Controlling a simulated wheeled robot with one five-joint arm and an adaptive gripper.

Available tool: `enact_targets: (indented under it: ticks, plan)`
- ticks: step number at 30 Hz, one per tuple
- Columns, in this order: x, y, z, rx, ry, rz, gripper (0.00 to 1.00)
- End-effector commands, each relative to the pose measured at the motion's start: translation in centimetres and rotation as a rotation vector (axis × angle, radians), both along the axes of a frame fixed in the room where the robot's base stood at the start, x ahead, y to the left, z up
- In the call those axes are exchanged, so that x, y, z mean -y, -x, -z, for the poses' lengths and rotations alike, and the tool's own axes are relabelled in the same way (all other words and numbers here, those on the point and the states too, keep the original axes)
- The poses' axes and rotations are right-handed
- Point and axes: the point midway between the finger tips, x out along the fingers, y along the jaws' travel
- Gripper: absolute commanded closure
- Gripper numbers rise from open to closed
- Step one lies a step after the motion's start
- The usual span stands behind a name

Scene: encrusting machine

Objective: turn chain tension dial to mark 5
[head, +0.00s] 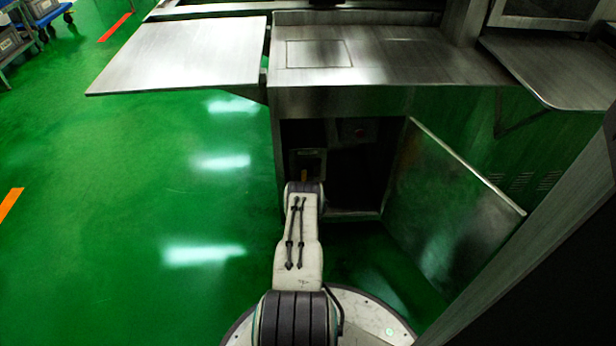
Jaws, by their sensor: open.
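The encrusting machine (390,100) stands ahead, with an open lower cabinet under its steel top. A small box-like unit (308,160) with a brownish upright part sits at the left inside the cabinet. A dim reddish round part (361,131) shows on a panel further right inside it. I cannot make out the chain tension dial or any marks. My arm reaches forward to the left side of the cabinet opening. Its end is hidden behind its own links, so my gripper does not show.
The cabinet door (455,215) stands open to the right. A steel side shelf (185,55) juts out at the left, and another steel shelf (560,70) at the right. A dark post (540,240) fills the lower right. Green floor (130,220) is clear at the left.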

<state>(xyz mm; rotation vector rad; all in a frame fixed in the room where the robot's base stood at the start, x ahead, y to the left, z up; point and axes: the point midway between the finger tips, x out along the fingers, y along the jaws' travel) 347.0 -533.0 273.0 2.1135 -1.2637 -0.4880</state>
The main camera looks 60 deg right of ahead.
Motion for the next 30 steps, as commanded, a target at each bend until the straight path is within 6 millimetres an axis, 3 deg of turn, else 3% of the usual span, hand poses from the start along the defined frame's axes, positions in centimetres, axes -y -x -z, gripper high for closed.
enact_targets:
  ticks: [18,30]
  plan:
    - [4.0,-2.2,0.2,-0.002,0.001,0.0,0.36]
    - [4.5,-2.4,0.0,-0.002,0.0,-0.001,0.36]
